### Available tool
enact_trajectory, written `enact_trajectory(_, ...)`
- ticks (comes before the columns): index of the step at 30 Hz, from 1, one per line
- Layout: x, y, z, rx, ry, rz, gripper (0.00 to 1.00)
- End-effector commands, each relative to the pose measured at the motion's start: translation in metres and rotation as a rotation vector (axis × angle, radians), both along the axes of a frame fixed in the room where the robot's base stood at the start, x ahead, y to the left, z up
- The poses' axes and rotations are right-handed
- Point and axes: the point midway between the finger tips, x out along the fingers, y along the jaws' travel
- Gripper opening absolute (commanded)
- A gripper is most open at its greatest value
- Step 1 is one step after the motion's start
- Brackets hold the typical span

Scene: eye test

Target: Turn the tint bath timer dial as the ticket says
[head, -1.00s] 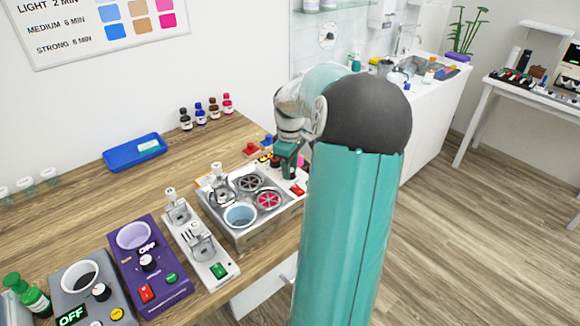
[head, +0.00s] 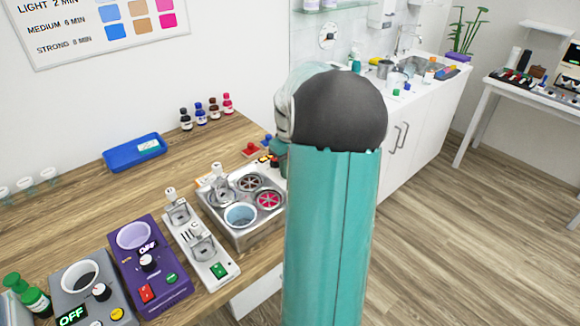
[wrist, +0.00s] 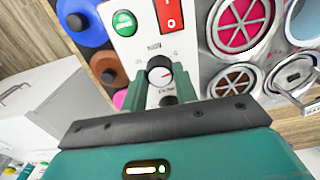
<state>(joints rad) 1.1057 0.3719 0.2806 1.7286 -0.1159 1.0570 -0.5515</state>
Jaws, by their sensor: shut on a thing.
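In the wrist view the timer dial (wrist: 160,73), a round knob with a white face and a red pointer, sits on a white panel (wrist: 142,48). My gripper (wrist: 161,84) is shut on it, one finger on each side. The pointer aims to the right; the small scale marks are too blurred to read. In the head view the steel tint bath (head: 259,232) has round wells, and my arm hides its right end, the dial and my fingertips. A small white card (head: 148,145), possibly the ticket, lies in a blue tray (head: 120,160); its writing is unreadable.
Above the dial are a green button (wrist: 124,22) and a red switch (wrist: 168,14). Left of the bath stand a white clamp unit (head: 195,240), a purple heater (head: 150,265) and a grey heater (head: 90,295). A wall chart (head: 100,30) lists tint times. Small bottles (head: 205,113) stand behind.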

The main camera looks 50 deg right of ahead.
Motion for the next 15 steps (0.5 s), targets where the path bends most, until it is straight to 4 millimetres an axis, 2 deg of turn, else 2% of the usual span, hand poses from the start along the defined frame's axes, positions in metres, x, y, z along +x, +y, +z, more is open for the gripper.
enact_trajectory(15, 0.0003, 0.0003, 0.0006, -0.001, 0.0, -0.492, 0.06)
